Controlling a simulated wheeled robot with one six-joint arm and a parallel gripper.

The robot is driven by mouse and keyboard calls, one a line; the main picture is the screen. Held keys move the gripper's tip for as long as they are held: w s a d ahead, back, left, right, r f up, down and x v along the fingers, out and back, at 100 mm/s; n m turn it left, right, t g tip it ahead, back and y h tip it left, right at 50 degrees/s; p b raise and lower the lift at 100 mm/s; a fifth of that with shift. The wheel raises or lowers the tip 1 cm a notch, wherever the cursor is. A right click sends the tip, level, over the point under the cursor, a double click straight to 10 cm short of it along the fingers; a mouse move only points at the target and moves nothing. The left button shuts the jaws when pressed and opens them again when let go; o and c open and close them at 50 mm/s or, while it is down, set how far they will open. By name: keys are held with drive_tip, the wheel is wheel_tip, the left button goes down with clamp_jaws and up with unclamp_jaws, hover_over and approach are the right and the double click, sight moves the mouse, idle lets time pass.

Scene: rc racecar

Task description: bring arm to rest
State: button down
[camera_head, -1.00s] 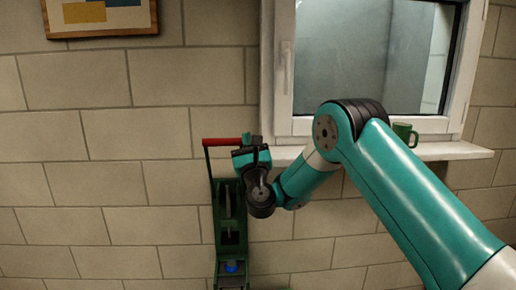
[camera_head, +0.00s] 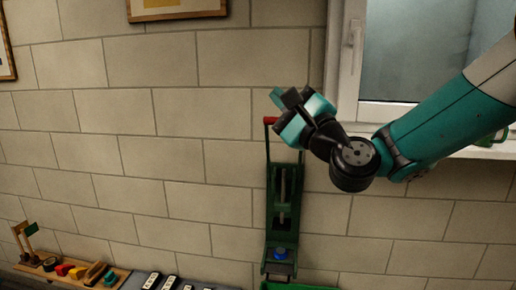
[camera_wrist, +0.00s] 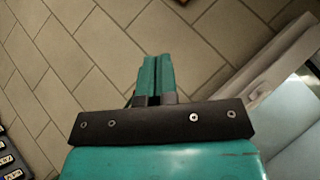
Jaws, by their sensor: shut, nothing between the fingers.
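My gripper (camera_head: 276,97) is raised in front of the tiled wall (camera_head: 150,180), left of the window, with my teal arm reaching in from the right. In the wrist view its two teal fingers (camera_wrist: 155,75) lie side by side, shut and empty. In the head view the gripper overlaps the top of a green stand (camera_head: 283,215) with a red handle and a blue knob. I cannot see contact between them.
The white window frame (camera_head: 348,60) and its sill (camera_head: 470,151) are at the right, with a green mug (camera_head: 497,138) partly hidden by my arm. A wooden tray (camera_head: 72,273) with coloured items and several dark blocks (camera_head: 160,281) are at the lower left. The wall area left of the gripper is clear.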

drive_tip(key=s+a+f+n+g, duration=0.4)
drive_tip(key=s+f+n+g, duration=0.6)
drive_tip(key=s+n+g, duration=0.55)
drive_tip(key=s+d+f+n+g+h, duration=0.4)
drive_tip(key=s+d+f+n+h, duration=0.4)
drive_tip(key=s+d, duration=0.3)
drive_tip(key=shift+s+d+f+h, duration=0.3)
drive_tip(key=shift+s+f+h, duration=0.1)
drive_tip(key=shift+s+f, duration=0.45)
